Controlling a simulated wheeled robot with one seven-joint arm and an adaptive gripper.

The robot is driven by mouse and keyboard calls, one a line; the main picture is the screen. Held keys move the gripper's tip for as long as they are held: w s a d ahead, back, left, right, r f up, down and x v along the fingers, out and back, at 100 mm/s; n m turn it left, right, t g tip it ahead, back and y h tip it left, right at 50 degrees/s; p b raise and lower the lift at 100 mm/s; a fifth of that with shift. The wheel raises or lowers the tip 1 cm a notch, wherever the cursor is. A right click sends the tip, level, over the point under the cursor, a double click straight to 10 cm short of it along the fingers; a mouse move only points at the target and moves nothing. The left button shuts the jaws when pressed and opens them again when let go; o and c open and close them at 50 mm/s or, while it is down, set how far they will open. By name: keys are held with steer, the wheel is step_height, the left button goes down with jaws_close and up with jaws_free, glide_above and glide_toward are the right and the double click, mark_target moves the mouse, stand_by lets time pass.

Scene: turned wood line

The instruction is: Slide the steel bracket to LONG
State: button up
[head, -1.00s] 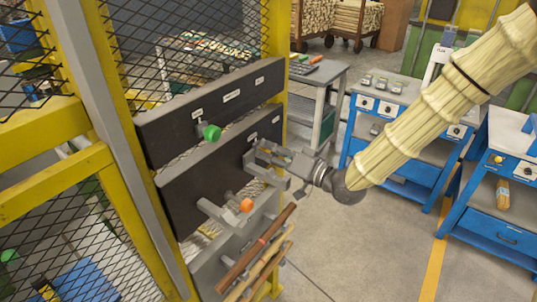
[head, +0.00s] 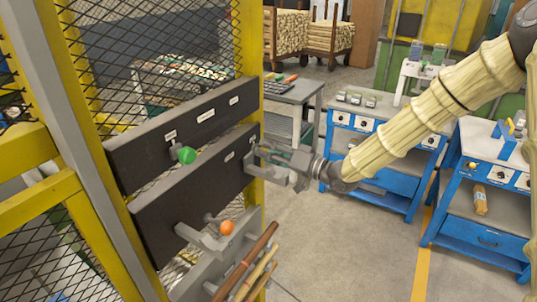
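The steel bracket (head: 273,182) is a grey L-shaped piece at the right end of the lower dark rail (head: 190,195), close to the yellow post. My gripper (head: 262,154) reaches in from the right and is at the bracket's upper part, seeming to touch it. Its fingers are small and overlap the bracket, so I cannot tell whether they are shut on it. White labels sit on the lower rail, one (head: 229,156) left of the bracket and one near its top; their words are too small to read.
An upper rail (head: 200,125) carries a green knob (head: 186,155) and labels. A second grey bracket (head: 200,240) with an orange knob (head: 227,227) is lower left. Wooden rods (head: 245,262) lean below. The yellow post (head: 250,60) stands close behind my gripper.

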steer(key=shift+s, duration=0.2)
steer(key=v, duration=1.1)
steer(key=shift+s+d, duration=0.15)
steer(key=shift+d, duration=0.25)
